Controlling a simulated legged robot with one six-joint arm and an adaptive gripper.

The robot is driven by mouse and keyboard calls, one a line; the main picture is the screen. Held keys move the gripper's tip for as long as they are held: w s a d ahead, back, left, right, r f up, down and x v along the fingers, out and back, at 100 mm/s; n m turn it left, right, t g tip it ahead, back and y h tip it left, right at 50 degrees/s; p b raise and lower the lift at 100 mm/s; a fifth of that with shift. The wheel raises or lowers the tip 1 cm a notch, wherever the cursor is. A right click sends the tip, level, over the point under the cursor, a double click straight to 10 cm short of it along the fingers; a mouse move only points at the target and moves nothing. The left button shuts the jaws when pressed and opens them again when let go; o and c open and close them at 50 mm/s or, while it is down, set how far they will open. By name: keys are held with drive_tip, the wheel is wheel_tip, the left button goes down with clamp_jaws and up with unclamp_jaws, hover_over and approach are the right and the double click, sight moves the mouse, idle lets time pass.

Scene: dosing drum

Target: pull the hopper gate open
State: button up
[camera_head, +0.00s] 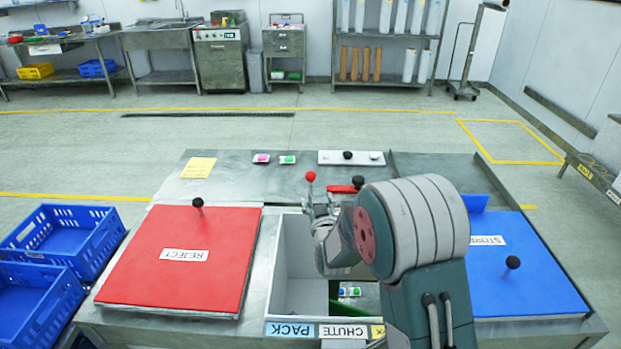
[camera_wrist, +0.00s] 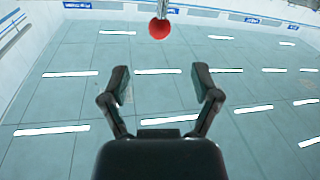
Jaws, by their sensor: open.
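A red ball knob (camera_head: 310,176) on a thin pale stem stands near the centre of the head view, just behind the open bin. The red ball also shows in the wrist view (camera_wrist: 159,28), at the top centre, beyond the fingertips and apart from them. My gripper (camera_wrist: 161,76) is open, with its two dark fingers spread and nothing between them. In the head view my arm covers much of the area around the knob. I cannot make out the gate plate or tell how far open it is.
A red REJECT lid (camera_head: 172,285) lies left of the open bin (camera_head: 292,270), a blue STORE lid (camera_head: 535,285) lies right; both have black knobs. A red piece (camera_head: 343,189) with a black knob (camera_head: 358,182) sits beside my arm. Blue crates (camera_head: 62,240) stand at left.

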sight(311, 180)
drive_tip(key=w, duration=0.3)
drive_tip(key=w+a, duration=0.1)
drive_tip(key=w, duration=0.3)
drive_tip(key=w+a, duration=0.1)
drive_tip(key=w, duration=0.2)
drive_tip(key=shift+w, duration=0.3)
clamp_jaws()
drive_tip(key=shift+a, duration=0.1)
